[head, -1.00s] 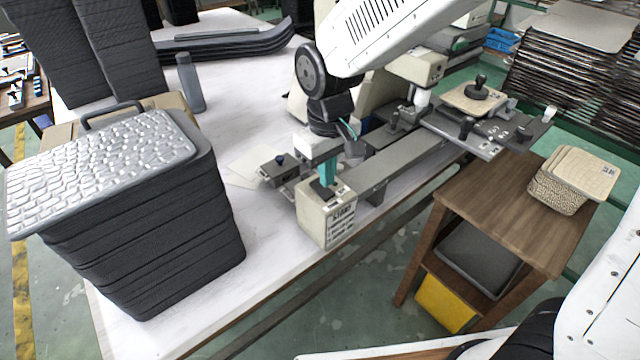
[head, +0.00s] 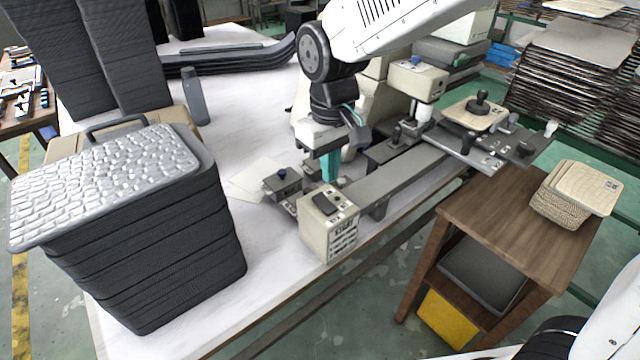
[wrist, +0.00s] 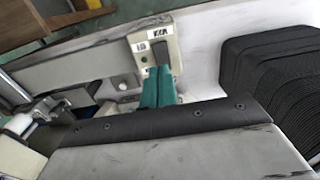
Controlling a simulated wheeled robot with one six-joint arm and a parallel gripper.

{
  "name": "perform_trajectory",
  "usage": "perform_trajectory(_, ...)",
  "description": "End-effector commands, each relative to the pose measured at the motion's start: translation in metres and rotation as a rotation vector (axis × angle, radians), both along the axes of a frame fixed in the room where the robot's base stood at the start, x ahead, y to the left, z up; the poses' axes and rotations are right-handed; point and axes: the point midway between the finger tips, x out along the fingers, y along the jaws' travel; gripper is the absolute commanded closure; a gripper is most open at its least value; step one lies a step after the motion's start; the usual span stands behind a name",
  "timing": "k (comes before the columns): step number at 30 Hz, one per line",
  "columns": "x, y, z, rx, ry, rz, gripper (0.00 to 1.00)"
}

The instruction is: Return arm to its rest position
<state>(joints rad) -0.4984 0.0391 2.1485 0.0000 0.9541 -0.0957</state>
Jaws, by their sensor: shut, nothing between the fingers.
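My gripper (head: 330,168) has teal fingers and points down above the machine on the white table (head: 225,120). Its fingers are shut with nothing between them. They show beside the beige control box (head: 328,222) at the machine's near end. In the wrist view the teal fingers (wrist: 159,88) are together in front of the same control box (wrist: 153,45). My arm reaches in from the top right of the head view.
A stack of black panels (head: 150,255) with a silver textured tray panel (head: 100,178) on top stands at left. The machine's grey bed (head: 395,172) runs rightward. A wooden stand (head: 500,225) holds beige panels (head: 580,190). Grey bottle (head: 194,95) stands behind.

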Motion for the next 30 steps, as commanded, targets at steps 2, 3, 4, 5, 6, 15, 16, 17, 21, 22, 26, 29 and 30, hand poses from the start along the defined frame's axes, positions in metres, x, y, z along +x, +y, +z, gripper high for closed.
perform_trajectory(2,0.0,0.0,0.0,0.0,0.0,0.0,1.0)
perform_trajectory(3,0.0,0.0,0.0,0.0,0.0,-0.001,1.0)
perform_trajectory(4,0.0,0.0,0.0,-0.001,0.002,-0.003,1.0)
perform_trajectory(5,-0.002,-0.001,0.0,-0.004,0.007,-0.006,1.0)
perform_trajectory(6,-0.005,-0.003,-0.002,-0.012,0.022,-0.012,1.0)
perform_trajectory(15,-0.074,-0.077,0.021,-0.048,0.089,-0.153,1.0)
perform_trajectory(16,-0.083,-0.088,0.025,-0.047,0.089,-0.177,1.0)
perform_trajectory(17,-0.09,-0.097,0.029,-0.045,0.086,-0.202,1.0)
perform_trajectory(21,-0.129,-0.141,0.045,-0.03,0.061,-0.321,1.0)
perform_trajectory(22,-0.138,-0.149,0.048,-0.026,0.053,-0.346,1.0)
perform_trajectory(26,-0.17,-0.177,0.056,-0.006,0.007,-0.451,1.0)
perform_trajectory(29,-0.186,-0.192,0.06,0.01,-0.036,-0.513,1.0)
perform_trajectory(30,-0.19,-0.196,0.062,0.015,-0.054,-0.533,1.0)
